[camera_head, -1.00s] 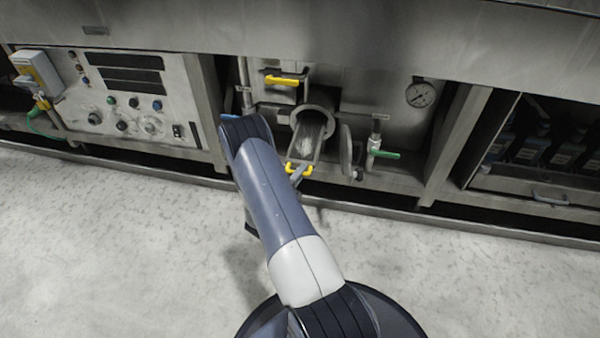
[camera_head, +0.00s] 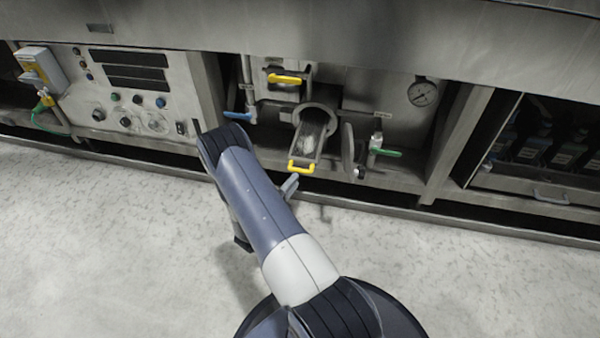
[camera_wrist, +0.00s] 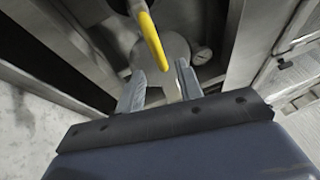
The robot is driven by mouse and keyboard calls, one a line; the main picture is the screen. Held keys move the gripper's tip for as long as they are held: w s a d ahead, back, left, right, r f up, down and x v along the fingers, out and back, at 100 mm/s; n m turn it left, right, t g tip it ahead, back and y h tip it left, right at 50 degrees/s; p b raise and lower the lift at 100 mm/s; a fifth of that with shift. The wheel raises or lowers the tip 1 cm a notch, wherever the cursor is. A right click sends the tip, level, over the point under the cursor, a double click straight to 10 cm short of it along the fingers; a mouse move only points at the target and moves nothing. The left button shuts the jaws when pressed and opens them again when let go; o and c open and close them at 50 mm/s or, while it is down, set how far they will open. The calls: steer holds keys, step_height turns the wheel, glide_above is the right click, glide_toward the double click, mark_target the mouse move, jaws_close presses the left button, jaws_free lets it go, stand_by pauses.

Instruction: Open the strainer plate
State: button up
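A long metal trough with mesh-like contents (camera_head: 309,136) sticks out of a round opening (camera_head: 318,113) low in the machine. A yellow handle (camera_head: 303,166) is on its near end. I cannot tell for certain whether this is the strainer plate. A second yellow handle (camera_head: 284,79) sits on a small panel above. My gripper (camera_head: 291,186) is just below and left of the trough's handle, apart from it, and partly hidden by my arm. In the wrist view, my gripper (camera_wrist: 160,82) is open and empty, with a yellow handle (camera_wrist: 151,42) ahead of its fingers.
A round metal cover (camera_head: 347,150) stands swung out right of the trough. A green-handled valve (camera_head: 385,152) is beyond it, and a blue-handled valve (camera_head: 239,115) is on the left. A control panel (camera_head: 130,95) stands farther left. The floor (camera_head: 120,250) in front is clear.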

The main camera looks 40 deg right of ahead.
mark_target(303, 171)
steer(key=v, duration=0.5)
steer(key=shift+p, duration=0.3)
steer(key=shift+d, duration=0.2)
steer(key=b+x, duration=0.2)
steer(key=x, duration=0.8)
steer(key=shift+w+d, duration=0.15)
steer(key=shift+d, duration=0.05)
steer(key=shift+w+d+r, duration=0.1)
steer(key=shift+w+d, duration=0.2)
steer(key=shift+d, duration=0.05)
